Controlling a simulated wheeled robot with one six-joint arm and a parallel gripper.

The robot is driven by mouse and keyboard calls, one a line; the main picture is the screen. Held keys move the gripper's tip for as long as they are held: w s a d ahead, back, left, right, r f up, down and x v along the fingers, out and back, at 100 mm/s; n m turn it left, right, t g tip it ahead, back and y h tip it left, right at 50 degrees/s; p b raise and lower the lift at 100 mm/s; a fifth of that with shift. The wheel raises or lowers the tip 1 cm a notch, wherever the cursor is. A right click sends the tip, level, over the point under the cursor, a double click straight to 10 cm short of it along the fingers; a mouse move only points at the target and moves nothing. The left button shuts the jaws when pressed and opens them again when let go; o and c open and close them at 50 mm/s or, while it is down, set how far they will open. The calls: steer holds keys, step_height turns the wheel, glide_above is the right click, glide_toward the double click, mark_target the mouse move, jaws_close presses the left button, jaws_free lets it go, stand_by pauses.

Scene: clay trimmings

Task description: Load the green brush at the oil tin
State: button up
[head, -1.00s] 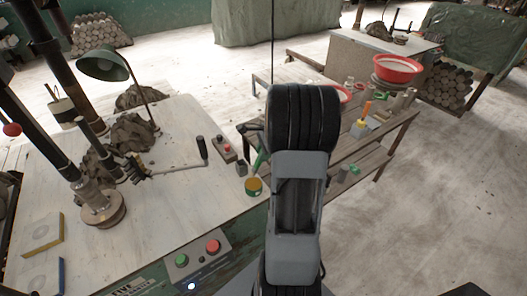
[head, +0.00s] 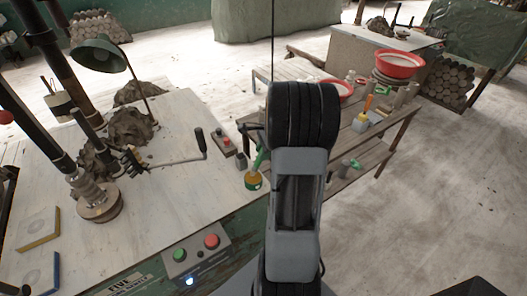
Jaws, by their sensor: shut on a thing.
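The green brush (head: 260,158) shows as a slanted green handle just left of my arm. Its upper part runs behind the arm. Its lower end overlaps the mouth of the oil tin (head: 252,184), a small yellow-orange tin with green on its side, at the table's right edge. I cannot tell how deep the brush end sits in the tin.
A crank handle (head: 200,143) lies to the left. A wooden bench (head: 384,137) with pots and red bowls (head: 397,64) stands at right.

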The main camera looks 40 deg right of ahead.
steer(key=shift+f+b, duration=0.3)
steer(key=shift+f, duration=0.35)
stand_by(1.7)
step_height(320, 180, up, 7)
steer(key=p, duration=0.6)
steer(key=shift+r, duration=0.1)
stand_by(0.9)
